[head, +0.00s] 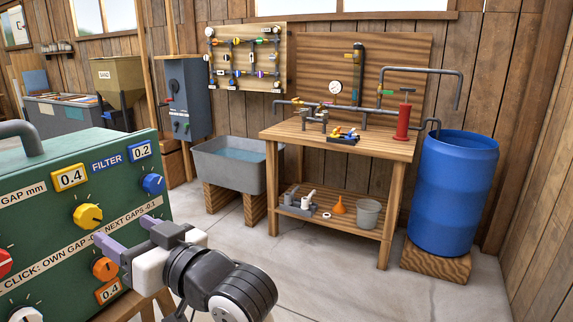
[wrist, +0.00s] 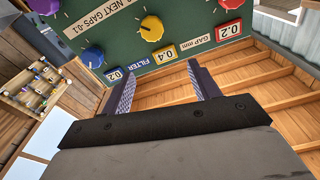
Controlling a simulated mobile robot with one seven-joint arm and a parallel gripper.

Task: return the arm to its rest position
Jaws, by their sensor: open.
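My gripper (head: 128,233) is at the lower left of the head view, its two purple-grey fingers spread apart around the space by the orange knob (head: 104,268) on the green filter panel (head: 40,240). In the wrist view the fingers of my gripper (wrist: 160,88) are open with nothing between them, and point toward the panel's edge. Whether a finger touches the panel cannot be told. My arm reaches in from the bottom of the head view.
The panel also carries a yellow knob (head: 88,215) and a blue knob (head: 153,184). Beyond stand a grey water trough (head: 235,170), a wooden workbench (head: 350,145) and a blue barrel (head: 455,190). The concrete floor (head: 330,285) in front of the bench is clear.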

